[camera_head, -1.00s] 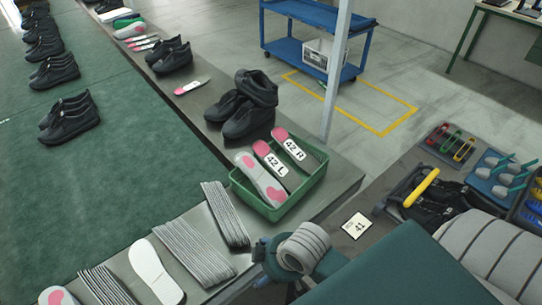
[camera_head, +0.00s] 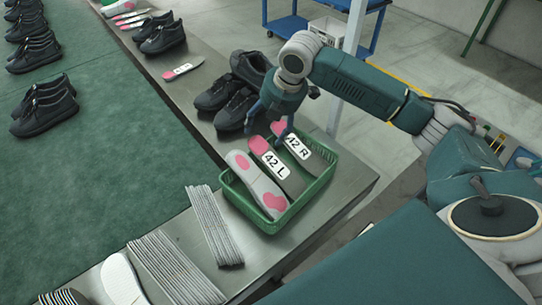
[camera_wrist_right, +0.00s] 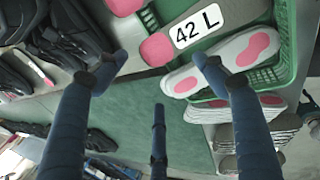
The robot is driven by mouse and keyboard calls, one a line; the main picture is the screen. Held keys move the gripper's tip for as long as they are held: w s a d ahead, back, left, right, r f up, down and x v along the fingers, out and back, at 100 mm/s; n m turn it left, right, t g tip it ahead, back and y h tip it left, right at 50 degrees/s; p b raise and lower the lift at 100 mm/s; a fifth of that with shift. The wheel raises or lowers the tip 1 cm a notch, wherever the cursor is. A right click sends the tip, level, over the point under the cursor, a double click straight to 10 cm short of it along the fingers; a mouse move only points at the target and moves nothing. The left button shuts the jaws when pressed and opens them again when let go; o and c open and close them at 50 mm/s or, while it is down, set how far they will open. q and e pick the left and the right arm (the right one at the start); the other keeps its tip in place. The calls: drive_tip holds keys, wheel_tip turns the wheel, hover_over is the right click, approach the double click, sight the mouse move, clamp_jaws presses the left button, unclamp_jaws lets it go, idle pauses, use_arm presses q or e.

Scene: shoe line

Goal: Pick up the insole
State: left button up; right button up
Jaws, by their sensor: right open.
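A green crate (camera_head: 317,189) on the metal side bench holds insoles leaning in it. One is dark with a pink end and a "42 L" label (camera_head: 276,163); one to its right is labelled "42 R" (camera_head: 298,147). A pale grey insole with pink patches (camera_head: 256,184) leans at the left. My right gripper (camera_head: 268,127) is open and empty above the crate's far end, near the insoles' upper ends. In the right wrist view its spread blue fingers (camera_wrist_right: 157,75) show in front of the 42 L insole (camera_wrist_right: 192,30) and the pale insole (camera_wrist_right: 225,62). My left gripper is out of view.
Black shoes (camera_head: 240,108) stand right behind the crate, close to my right gripper. Stacks of grey insoles (camera_head: 213,225) lie in front of the crate, beside a white insole (camera_head: 122,280). A green belt (camera_head: 110,170) with more shoes runs at the left.

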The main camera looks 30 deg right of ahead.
drive_tip(key=d, duration=0.2)
hover_over(258, 144)
drive_tip(key=s+d, duration=0.2)
drive_tip(key=f, duration=0.4)
drive_tip(key=shift+s+a+f, duration=0.1)
drive_tip(key=shift+a+f, duration=0.1)
drive_tip(key=p+x, duration=0.1)
drive_tip(key=x, duration=0.3)
drive_tip(key=shift+a+f+p, duration=0.3)
drive_tip(key=shift+a+p, duration=0.05)
drive_tip(key=shift+a, duration=0.1)
drive_tip(key=shift+w+f, duration=0.2)
drive_tip(key=shift+f, duration=0.2)
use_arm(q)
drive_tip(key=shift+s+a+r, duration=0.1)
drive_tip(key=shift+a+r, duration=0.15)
use_arm(e)
drive_tip(key=shift+c, duration=0.6)
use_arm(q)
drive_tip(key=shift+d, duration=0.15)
use_arm(e)
drive_tip(key=c, duration=1)
